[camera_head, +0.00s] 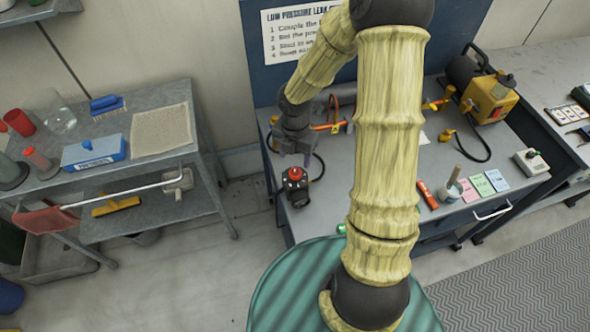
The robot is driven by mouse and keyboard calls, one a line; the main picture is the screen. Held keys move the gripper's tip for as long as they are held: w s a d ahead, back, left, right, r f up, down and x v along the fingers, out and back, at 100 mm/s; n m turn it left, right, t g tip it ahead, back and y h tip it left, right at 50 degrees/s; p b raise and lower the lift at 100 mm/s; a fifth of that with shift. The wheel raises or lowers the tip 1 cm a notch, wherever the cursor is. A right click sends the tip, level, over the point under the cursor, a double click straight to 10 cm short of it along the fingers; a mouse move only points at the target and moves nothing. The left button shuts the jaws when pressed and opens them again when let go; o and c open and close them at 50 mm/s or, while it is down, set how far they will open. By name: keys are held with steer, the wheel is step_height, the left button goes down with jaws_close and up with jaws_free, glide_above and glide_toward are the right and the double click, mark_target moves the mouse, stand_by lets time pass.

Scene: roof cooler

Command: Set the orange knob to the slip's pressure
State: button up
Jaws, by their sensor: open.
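A red-orange knob (295,173) tops a small black device (297,192) at the left front of the grey workbench (400,180). My gripper (294,156) is open, directly behind and apparently above the knob; I cannot tell whether it touches it. The knob's scale or pointer is too small to read. A white paper (420,138) lies partly behind my arm.
A yellow and black machine (490,95) with a hose stands at the back right. Orange pipework (330,126) is close to my gripper. A cluttered cart (120,140) stands left across a floor gap.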

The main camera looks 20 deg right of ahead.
mark_target(295, 172)
step_height(295, 172, down, 7)
steer(key=shift+f+b, duration=0.1)
steer(key=shift+b, duration=0.2)
steer(key=c, duration=1)
